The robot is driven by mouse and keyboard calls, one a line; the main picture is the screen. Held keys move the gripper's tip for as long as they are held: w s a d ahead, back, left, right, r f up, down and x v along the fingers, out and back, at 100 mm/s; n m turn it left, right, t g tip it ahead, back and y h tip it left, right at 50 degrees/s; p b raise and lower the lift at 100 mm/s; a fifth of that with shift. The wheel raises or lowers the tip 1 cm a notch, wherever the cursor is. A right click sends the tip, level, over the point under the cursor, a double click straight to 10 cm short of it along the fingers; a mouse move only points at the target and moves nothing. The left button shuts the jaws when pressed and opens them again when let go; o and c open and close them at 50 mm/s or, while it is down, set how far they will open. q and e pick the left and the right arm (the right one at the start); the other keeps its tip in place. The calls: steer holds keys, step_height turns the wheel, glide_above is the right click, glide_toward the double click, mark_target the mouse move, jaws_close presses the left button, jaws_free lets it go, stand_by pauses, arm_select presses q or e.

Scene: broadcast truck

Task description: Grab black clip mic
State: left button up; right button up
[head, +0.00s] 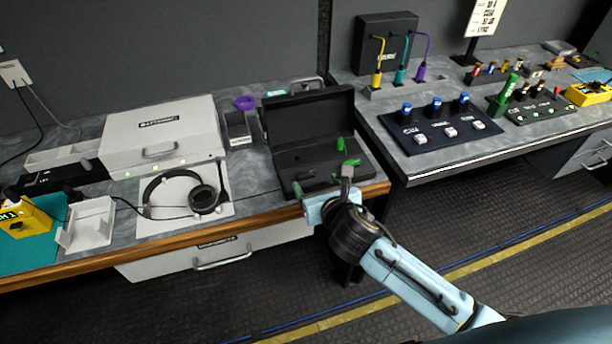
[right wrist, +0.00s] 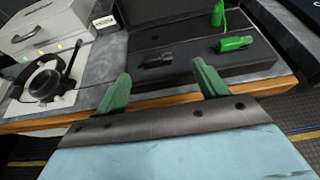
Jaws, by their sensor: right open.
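A black clip mic (right wrist: 158,60) lies in the open black case (right wrist: 165,22) in the right wrist view. It is dark on dark and hard to make out in the head view. A green clip piece (right wrist: 232,43) lies to its right, and another green piece (right wrist: 218,14) is farther back. My right gripper (right wrist: 160,82) is open and empty, its green fingers apart at the front edge of the case, with the black mic beyond the gap between them. In the head view the right gripper (head: 322,183) is at the case's front edge. My left gripper is not in view.
The open case (head: 310,120) stands at the right end of the left desk. A headset (head: 205,197) lies left of it, with a grey box (head: 162,135) behind. Another desk on the right holds a switch panel (head: 440,127). A gap separates the desks.

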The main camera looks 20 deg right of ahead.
mark_target(308, 174)
steer(key=b+x, duration=0.1)
steer(key=x, duration=0.4)
steer(key=shift+w+a+f, duration=0.1)
steer(key=shift+w+a, duration=0.05)
steer(key=shift+w, duration=0.2)
steer(key=c, duration=0.9)
